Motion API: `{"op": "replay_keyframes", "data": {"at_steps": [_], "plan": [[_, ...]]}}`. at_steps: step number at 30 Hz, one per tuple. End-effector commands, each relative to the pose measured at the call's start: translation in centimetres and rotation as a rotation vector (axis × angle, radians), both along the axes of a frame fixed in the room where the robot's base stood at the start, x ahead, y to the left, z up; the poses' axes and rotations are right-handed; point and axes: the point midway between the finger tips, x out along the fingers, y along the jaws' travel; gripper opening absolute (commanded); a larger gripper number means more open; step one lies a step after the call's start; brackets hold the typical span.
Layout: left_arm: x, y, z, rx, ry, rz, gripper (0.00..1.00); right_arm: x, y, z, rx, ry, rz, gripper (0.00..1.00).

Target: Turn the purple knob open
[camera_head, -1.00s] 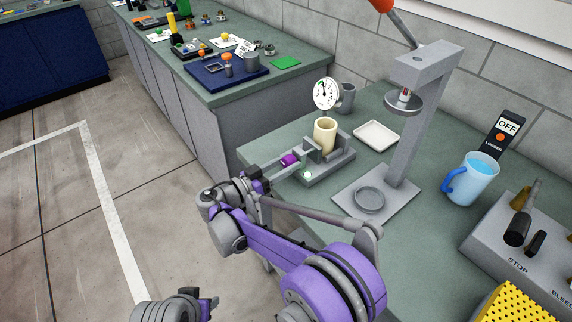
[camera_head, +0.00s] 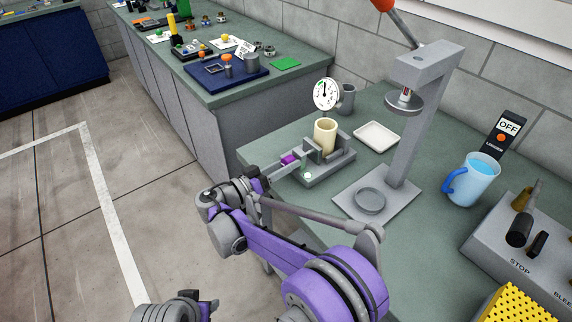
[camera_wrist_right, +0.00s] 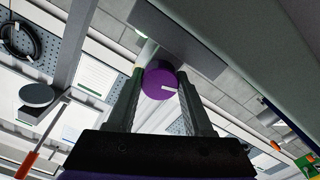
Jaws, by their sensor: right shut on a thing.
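The purple knob (camera_head: 289,159) sticks out from the left side of a small grey fixture (camera_head: 318,180) on the green bench. In the right wrist view the knob (camera_wrist_right: 159,80) is round, with a short white mark on its face. My right gripper (camera_head: 283,166) is shut on the knob, one finger on each side of it in the wrist view (camera_wrist_right: 160,92). Part of what looks like my left gripper (camera_head: 205,304) shows at the bottom edge of the head view; its fingers cannot be made out.
A cream cup (camera_head: 325,135) stands in the fixture, with a round dial gauge (camera_head: 326,94) behind it. A white tray (camera_head: 376,135), a grey press stand (camera_head: 405,150) and a blue mug (camera_head: 472,180) stand to the right. A control box (camera_head: 515,250) is at the front right.

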Motion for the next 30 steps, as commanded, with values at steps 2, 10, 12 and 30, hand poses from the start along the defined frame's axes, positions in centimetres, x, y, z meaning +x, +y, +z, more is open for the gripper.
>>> {"op": "replay_keyframes", "data": {"at_steps": [2, 10, 12, 30], "plan": [[0.0, 0.0, 0.0, 0.000, 0.000, 0.000, 0.50, 0.0, 0.0, 0.0, 0.001, 0.001, 0.000, 0.55], [0.0, 0.0, 0.0, 0.000, 0.000, 0.000, 0.50, 0.0, 0.0, 0.0, 0.001, -0.001, 0.000, 0.81], [0.0, 0.0, 0.0, 0.000, 0.000, 0.000, 0.50, 0.0, 0.0, 0.0, 0.001, -0.001, 0.000, 0.81], [-0.1, 0.0, -0.5, 0.000, 0.002, 0.000, 0.50, -4.8, 6.7, -0.1, 0.002, -0.001, 0.003, 0.81]]}}
